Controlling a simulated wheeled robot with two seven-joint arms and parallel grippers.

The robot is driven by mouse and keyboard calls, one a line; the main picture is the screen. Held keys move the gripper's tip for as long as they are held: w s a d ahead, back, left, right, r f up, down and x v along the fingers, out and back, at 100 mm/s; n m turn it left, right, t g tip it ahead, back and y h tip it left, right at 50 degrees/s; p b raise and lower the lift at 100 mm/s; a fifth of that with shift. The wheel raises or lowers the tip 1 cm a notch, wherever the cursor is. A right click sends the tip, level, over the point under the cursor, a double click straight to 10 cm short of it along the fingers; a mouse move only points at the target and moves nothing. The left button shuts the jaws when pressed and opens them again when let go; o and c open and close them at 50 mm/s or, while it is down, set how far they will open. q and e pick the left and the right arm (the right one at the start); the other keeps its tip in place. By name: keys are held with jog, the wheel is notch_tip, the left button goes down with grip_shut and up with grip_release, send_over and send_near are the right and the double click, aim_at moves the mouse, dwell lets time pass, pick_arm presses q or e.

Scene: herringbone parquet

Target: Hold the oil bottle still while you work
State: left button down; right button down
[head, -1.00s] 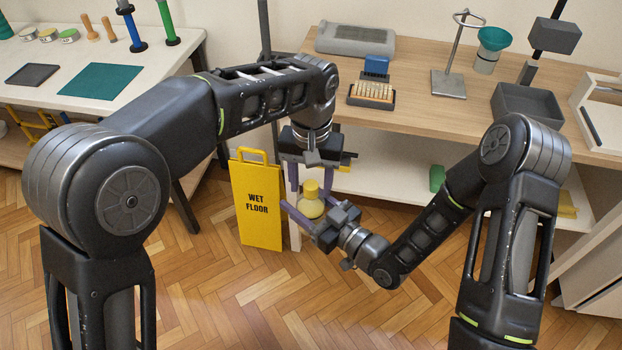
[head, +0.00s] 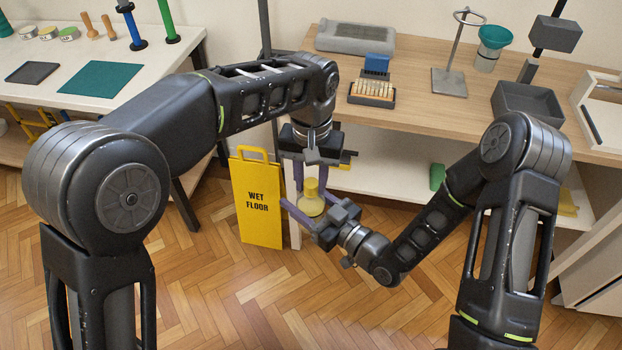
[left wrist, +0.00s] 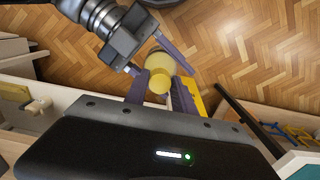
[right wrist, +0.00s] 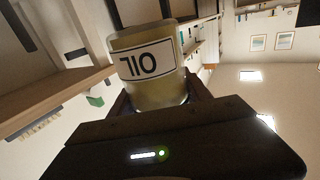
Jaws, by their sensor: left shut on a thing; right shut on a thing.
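The oil bottle (head: 311,200) is a yellowish container with a yellow cap, held in the air between my two grippers. In the right wrist view its body (right wrist: 147,85) shows a white label reading OIL. In the left wrist view I see its round cap and body (left wrist: 160,68) from above. My left gripper (head: 310,185) comes down from above and is shut on the bottle's upper part. My right gripper (head: 305,212) reaches in from the lower right and is shut on the bottle's body. Parts of the bottle are hidden by the fingers.
A yellow wet floor sign (head: 257,200) stands on the parquet just left of the bottle. A white table (head: 160,85) is at the left. The front floor is clear.

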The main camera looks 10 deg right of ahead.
pick_arm(q)
jog(key=c, duration=1)
grip_release()
jog(key=shift+o, duration=0.2)
jog(key=shift+r, duration=0.15)
jog(key=shift+r, duration=3.6)
